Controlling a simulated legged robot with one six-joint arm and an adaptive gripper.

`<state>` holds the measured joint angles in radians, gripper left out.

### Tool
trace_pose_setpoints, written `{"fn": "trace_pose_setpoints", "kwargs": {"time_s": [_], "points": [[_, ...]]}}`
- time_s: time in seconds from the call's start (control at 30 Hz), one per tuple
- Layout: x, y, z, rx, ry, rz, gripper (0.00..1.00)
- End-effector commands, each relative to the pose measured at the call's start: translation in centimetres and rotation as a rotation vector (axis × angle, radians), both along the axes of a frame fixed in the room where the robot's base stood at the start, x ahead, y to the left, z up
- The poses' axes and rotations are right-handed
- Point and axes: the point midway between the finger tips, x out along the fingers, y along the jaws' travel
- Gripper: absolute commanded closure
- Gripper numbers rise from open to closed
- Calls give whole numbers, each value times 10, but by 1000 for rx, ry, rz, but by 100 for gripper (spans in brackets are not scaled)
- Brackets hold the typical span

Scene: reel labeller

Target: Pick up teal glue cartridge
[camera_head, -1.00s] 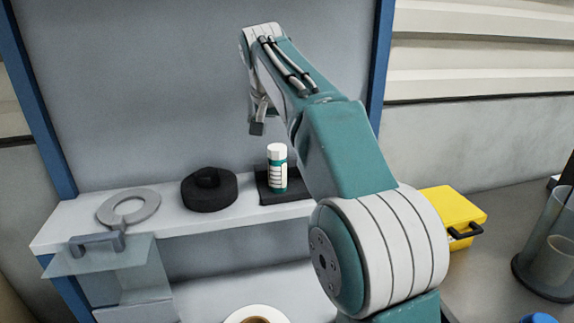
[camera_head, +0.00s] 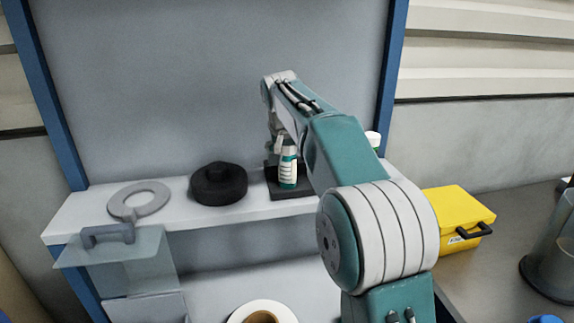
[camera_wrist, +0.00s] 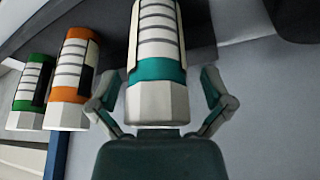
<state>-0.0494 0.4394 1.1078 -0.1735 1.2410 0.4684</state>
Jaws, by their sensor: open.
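The teal glue cartridge (camera_head: 288,172) stands upright on a black base (camera_head: 279,190) on the white shelf. It has a white cap and a striped white label. In the wrist view the cartridge (camera_wrist: 157,70), with its teal band, lies between the two fingers of my gripper (camera_wrist: 160,100). The fingers are spread, one on each side, with gaps at the cartridge. In the head view my gripper (camera_head: 279,142) is at the cartridge's top, and my arm hides part of the base.
In the wrist view an orange-banded cartridge (camera_wrist: 70,80) and a green-banded cartridge (camera_wrist: 28,95) stand beside the teal one. A yellow case (camera_head: 452,215) is at right.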

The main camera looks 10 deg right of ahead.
Motion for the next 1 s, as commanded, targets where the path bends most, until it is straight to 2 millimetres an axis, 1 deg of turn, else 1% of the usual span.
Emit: {"fn": "trace_pose_setpoints", "kwargs": {"time_s": [0.23,0.27,0.3,0.37,0.4,0.43,0.47,0.83,1.0], "points": [[1,-1,-2,0,0,-1,0],[1,-1,-2,0,0,-1,9],[1,-1,-2,0,0,-1,27],[1,-1,-2,0,0,-1,53],[1,-1,-2,0,0,-1,71],[1,-1,-2,0,0,-1,85],[1,-1,-2,0,0,-1,86],[1,0,-2,0,0,0,87],[1,0,8,0,-3,0,87]]}}
